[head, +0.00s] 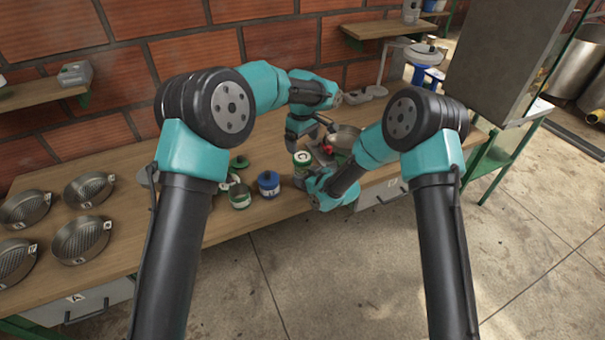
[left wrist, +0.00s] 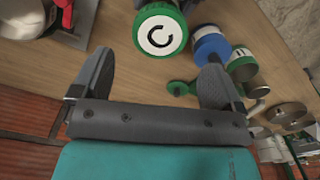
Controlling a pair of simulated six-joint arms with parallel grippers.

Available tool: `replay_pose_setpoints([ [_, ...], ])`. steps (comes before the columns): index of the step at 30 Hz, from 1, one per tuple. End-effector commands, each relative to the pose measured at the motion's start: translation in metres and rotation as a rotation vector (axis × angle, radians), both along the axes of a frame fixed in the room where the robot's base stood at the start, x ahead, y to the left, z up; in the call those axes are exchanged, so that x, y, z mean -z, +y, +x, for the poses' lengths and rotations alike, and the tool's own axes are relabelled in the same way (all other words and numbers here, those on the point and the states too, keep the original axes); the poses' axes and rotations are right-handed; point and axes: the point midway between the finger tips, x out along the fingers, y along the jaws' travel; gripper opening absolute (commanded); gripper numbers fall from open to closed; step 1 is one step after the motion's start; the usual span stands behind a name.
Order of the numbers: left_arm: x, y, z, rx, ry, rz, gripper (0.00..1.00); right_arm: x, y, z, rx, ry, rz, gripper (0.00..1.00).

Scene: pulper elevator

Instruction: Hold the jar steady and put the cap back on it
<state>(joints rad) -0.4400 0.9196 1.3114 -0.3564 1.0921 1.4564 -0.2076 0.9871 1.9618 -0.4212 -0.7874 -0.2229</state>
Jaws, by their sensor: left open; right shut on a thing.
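A green jar (head: 302,158) stands upright near the table's front, its round top white with a green rim. In the left wrist view its top (left wrist: 160,35) carries a black curved mark; whether this is a seated cap I cannot tell. My right gripper (head: 301,178) is shut on the jar's side, its fingers partly hidden. My left gripper (head: 308,136) is open and empty above the jar; in the left wrist view its spread fingers (left wrist: 152,78) have nothing between them. A flat green lid-like disc (head: 239,162) lies on the table; it also shows in the left wrist view (left wrist: 180,88).
A blue jar (head: 268,183) and a green-labelled tin (head: 239,195) stand left of the held jar. A metal pan (head: 345,137) and a red item (head: 327,150) lie close behind. Several sieves (head: 82,240) fill the table's left end. A brick wall (head: 190,55) bounds the back.

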Motion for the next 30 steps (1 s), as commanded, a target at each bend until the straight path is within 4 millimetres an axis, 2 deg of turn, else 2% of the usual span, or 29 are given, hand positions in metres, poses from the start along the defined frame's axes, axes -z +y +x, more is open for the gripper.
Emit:
replay_pose_setpoints([
  [6, 0.032, 0.0, 0.0, 0.002, 0.003, 0.001, 0.93, 0.0, 0.0, 0.0, 0.0, 0.0, 0.0, 0.0],
  [13, 0.056, 0.0, 0.0, 0.001, 0.001, 0.0, 0.93, 0.0, 0.0, 0.0, 0.0, 0.0, 0.0, 0.0],
  [24, 0.061, 0.0, 0.0, 0.001, 0.0, -0.001, 0.93, 0.0, 0.0, 0.0, 0.0, 0.0, 0.0, 0.0],
  [30, 0.061, 0.0, 0.0, 0.001, -0.001, -0.001, 0.74, 0.0, 0.0, 0.0, 0.0, 0.0, 0.0, 0.0],
])
